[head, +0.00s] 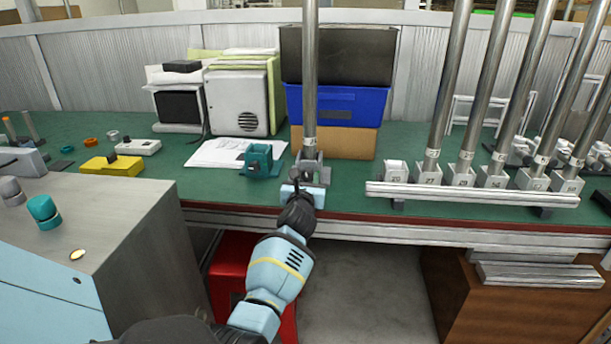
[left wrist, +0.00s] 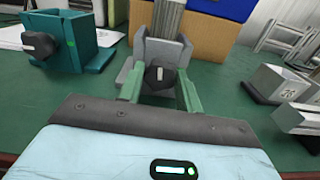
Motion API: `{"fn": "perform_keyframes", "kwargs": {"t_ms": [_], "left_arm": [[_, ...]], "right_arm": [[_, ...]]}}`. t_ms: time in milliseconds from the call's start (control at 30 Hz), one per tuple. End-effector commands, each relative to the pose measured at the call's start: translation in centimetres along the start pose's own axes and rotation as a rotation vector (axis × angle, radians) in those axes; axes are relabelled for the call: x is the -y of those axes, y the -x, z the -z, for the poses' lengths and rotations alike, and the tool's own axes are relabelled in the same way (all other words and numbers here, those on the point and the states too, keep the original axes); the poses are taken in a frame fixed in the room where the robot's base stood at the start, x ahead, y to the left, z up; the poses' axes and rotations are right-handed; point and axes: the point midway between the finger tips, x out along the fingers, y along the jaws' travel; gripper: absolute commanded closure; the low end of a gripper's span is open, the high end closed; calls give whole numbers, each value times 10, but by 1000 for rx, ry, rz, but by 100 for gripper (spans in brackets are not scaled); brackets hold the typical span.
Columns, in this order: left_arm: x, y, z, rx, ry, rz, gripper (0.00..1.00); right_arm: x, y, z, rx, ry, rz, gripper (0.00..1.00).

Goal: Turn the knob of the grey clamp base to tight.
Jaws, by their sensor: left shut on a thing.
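The grey clamp base (head: 317,173) stands near the front edge of the green table with a tall steel post (head: 310,80) rising from it. In the left wrist view the grey base (left wrist: 148,50) shows behind its round black knob (left wrist: 158,78). The knob has a pale mark that looks roughly upright there. My left gripper (head: 303,184) reaches the front of the base. In the left wrist view its green fingers (left wrist: 159,84) lie on both sides of the knob, shut on it. My right gripper is not in view.
A teal clamp base (head: 262,162) with a black knob stands just left. A white rail (head: 470,194) with several posts in bases is at the right. A blue bin (head: 345,105) is behind. A grey cabinet (head: 130,220) stands at the left front.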

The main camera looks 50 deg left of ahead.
Motion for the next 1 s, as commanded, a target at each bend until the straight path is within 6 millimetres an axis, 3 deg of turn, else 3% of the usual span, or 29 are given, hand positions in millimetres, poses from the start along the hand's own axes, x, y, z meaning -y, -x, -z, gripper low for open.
{"fn": "perform_keyframes", "kwargs": {"t_ms": [433, 1000], "left_arm": [[0, 0, -1, 1, -264, 0, 88], [1, 0, 1, -1, -319, 1, 88]], "right_arm": [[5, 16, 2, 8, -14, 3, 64], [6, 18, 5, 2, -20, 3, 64]]}}
